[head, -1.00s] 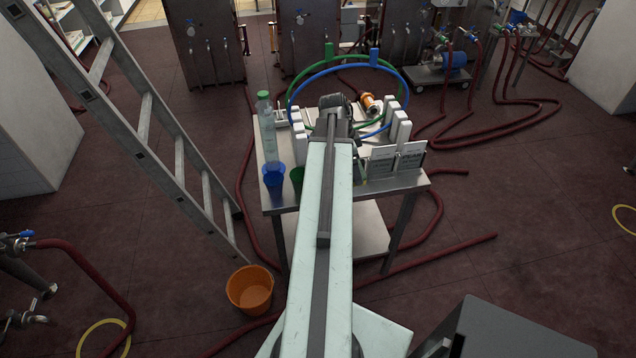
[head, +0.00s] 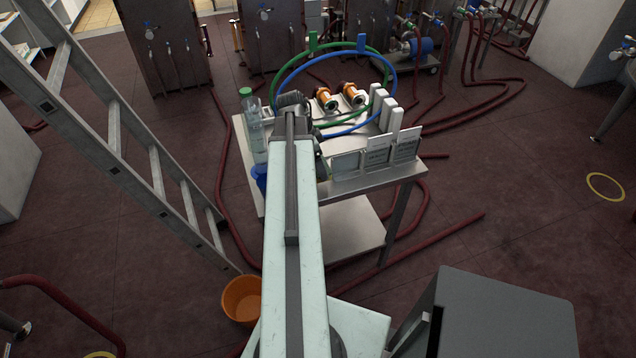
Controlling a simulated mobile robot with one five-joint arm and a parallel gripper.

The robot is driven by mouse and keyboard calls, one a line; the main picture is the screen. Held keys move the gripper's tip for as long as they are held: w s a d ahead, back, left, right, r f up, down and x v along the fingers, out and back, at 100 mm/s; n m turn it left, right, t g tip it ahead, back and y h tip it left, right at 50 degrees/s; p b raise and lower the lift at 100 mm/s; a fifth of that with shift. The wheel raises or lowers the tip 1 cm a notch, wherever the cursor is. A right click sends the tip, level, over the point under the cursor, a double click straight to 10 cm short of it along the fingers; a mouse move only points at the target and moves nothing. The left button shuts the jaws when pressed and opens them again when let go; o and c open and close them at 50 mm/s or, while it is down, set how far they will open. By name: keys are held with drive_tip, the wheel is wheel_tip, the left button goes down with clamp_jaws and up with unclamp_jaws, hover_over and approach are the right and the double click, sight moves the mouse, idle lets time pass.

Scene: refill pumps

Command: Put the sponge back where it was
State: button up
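No sponge shows in the head view; it may be hidden behind my arm. My arm reaches forward over a steel table (head: 350,222), and its dark end (head: 292,104) is above the table's left half. The fingertips are hidden, so I cannot tell whether my gripper is open or shut, or whether it holds anything. On the table stand a clear bottle with a green cap (head: 255,125), a blue cup (head: 259,178) partly behind my arm, two orange-and-metal pump parts (head: 352,95), white upright blocks (head: 385,110) and small sign cards (head: 377,152).
Green (head: 340,46) and blue (head: 330,52) hoops rise over the table. An aluminium ladder (head: 115,130) leans at the left. An orange bucket (head: 241,299) stands on the floor left of my arm. A dark grey box (head: 505,315) is at the lower right. Red hoses cross the floor.

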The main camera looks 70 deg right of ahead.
wheel_tip(320, 180, down, 6)
drive_tip(key=b, duration=0.4)
drive_tip(key=shift+s+r, duration=0.1)
drive_tip(key=shift+r, duration=0.3)
drive_tip(key=shift+c, duration=0.7)
drive_tip(key=o, duration=1.3)
drive_tip(key=p+v, duration=1.1)
drive_tip(key=shift+r, duration=0.25)
drive_tip(key=shift+a+r+p, duration=0.1)
drive_tip(key=shift+r+p, duration=0.15)
drive_tip(key=shift+p, duration=0.15)
drive_tip(key=shift+w, duration=0.2)
